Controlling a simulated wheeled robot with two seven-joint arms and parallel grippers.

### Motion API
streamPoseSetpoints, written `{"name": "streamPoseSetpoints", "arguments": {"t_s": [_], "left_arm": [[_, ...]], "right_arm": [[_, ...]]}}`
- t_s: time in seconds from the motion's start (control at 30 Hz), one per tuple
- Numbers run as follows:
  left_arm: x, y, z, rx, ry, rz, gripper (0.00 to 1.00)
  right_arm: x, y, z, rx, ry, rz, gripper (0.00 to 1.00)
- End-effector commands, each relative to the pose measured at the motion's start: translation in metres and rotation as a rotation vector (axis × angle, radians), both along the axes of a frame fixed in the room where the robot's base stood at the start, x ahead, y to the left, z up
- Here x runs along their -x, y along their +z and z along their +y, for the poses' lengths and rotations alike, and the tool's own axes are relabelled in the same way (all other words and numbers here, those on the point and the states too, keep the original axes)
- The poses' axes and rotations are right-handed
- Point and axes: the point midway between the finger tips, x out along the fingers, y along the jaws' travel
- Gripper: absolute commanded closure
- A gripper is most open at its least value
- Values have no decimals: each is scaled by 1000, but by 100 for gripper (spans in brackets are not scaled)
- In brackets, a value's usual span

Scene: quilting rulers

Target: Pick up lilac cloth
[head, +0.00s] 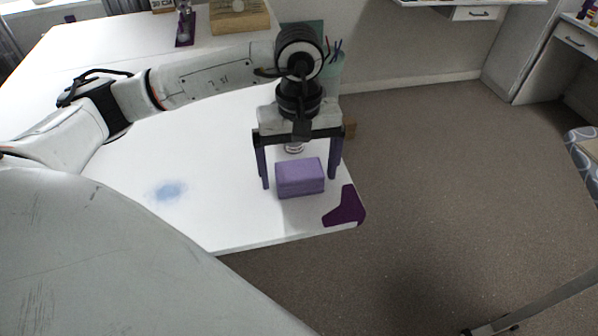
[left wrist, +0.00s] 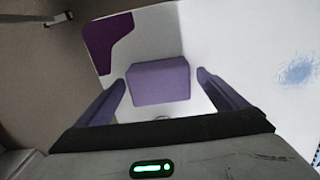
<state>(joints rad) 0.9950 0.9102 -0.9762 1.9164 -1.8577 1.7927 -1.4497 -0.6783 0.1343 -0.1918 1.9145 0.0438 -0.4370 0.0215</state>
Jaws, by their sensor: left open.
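The lilac cloth (head: 300,178) looks like a folded, box-shaped block. It lies on the white table near the right front corner. My left gripper (head: 300,183) is open above the table, with one finger on either side of the cloth and gaps between. In the left wrist view the cloth (left wrist: 158,82) sits between the open fingers (left wrist: 160,88), slightly beyond their tips. Its underside is hidden. My right gripper is not in view.
The white table (head: 225,225) has a blue smudge (head: 169,190) on its left part. A dark purple angular piece (head: 346,208) lies at the right front corner. A wooden box (head: 240,17) stands at the back. Open floor (head: 430,190) lies to the right.

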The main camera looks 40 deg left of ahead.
Motion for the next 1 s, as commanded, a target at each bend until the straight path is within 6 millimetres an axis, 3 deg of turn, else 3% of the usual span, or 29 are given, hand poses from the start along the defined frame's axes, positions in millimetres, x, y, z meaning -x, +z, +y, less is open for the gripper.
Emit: {"name": "streamPoseSetpoints", "arguments": {"t_s": [0.17, 0.4, 0.73, 1.0], "left_arm": [[0, 0, 0, 0, 1, 0, 11], [0, 0, 0, 0, 1, 0, 52], [-1, 8, 0, 0, 1, -3, 53], [-2, 59, -1, 1, 0, -7, 53]], "right_arm": [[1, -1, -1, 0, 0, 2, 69], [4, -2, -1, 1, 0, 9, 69], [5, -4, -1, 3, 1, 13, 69], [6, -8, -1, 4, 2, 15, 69]]}}
